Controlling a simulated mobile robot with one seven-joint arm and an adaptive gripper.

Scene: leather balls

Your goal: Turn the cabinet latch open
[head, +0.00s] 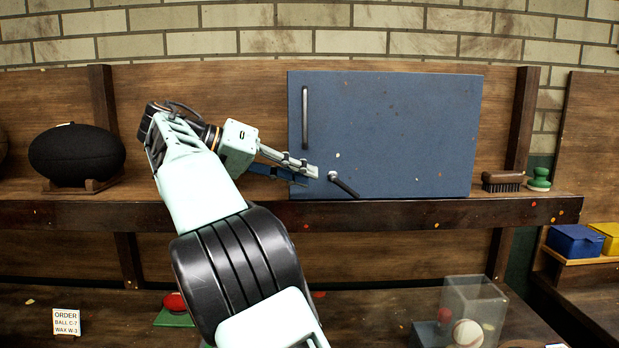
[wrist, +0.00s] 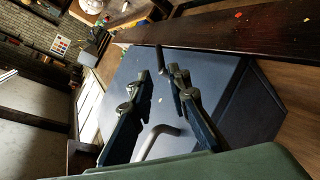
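The blue-grey cabinet (head: 400,120) stands on the shelf. Its latch (head: 344,185) is a dark lever on a light pivot low on the left of the door, slanting down to the right. A vertical bar handle (head: 305,115) is higher on the door's left edge. My gripper (head: 312,176) is just left of the latch, low in front of the door. In the wrist view my gripper (wrist: 160,75) has its fingers apart with nothing between them. The latch (wrist: 160,60) shows just beyond the fingertips, and the handle (wrist: 155,140) is nearer the palm. Contact with the latch cannot be told.
A black ball (head: 77,155) on a wooden stand is at the left of the shelf. A brush (head: 502,181) and a green knobbed object (head: 539,179) sit right of the cabinet. Below are a clear case (head: 475,300) with a baseball and an order card (head: 66,321).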

